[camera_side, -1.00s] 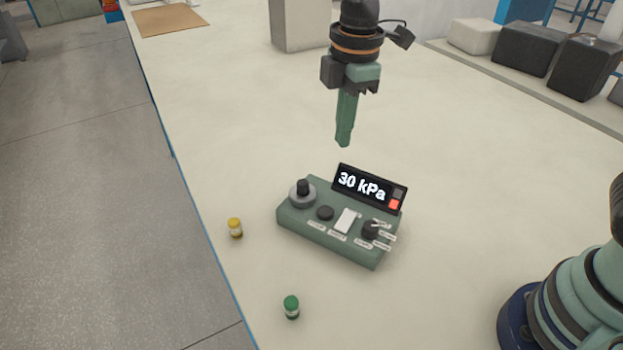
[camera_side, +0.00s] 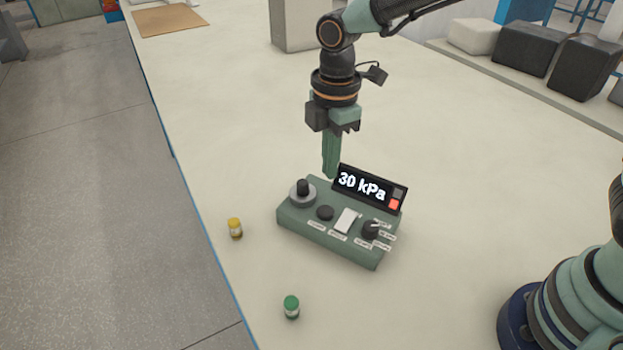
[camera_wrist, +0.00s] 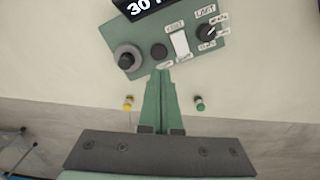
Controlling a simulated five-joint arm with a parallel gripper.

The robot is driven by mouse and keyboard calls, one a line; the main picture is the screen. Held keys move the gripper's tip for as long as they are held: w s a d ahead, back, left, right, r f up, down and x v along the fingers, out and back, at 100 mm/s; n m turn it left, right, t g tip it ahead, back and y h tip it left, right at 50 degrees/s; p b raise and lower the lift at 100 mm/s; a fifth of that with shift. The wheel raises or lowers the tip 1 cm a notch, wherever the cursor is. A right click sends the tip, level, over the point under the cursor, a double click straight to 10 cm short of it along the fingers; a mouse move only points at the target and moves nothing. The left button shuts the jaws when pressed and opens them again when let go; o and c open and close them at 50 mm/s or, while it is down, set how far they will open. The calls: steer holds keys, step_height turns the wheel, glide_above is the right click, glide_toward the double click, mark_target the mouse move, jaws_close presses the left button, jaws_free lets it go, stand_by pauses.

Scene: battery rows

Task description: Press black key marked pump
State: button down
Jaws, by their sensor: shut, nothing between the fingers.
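The green control box (camera_side: 302,225) stands on the bench with its display reading 30 kPa (camera_side: 361,184). A round black key (camera_side: 325,213) sits between the knob on a grey disc (camera_side: 302,190) and a white rocker (camera_side: 346,221). A black rotary selector (camera_side: 371,229) is at the right end. The small labels are too blurred to read surely. In the wrist view the black key (camera_wrist: 158,51) lies just beyond the fingertips. My gripper (camera_side: 331,174) is shut and empty, pointing down above the back edge of the box, near the display's left end. Its fingers also show in the wrist view (camera_wrist: 160,76).
A yellow-capped vial (camera_side: 235,228) stands left of the box and a green-capped vial (camera_side: 291,307) in front of it, near the bench edge. Dark blocks (camera_side: 527,48) lie at the back right. The bench around the box is otherwise clear.

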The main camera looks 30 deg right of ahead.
mark_target(327, 212)
step_height(327, 212, down, 9)
steer(key=shift+w+f, duration=0.1)
steer(key=shift+w, duration=0.05)
stand_by(0.4)
steer(key=shift+f, duration=1.05)
steer(key=shift+r, duration=0.1)
step_height(327, 212, up, 15)
steer(key=shift+a, duration=0.1)
stand_by(2.4)
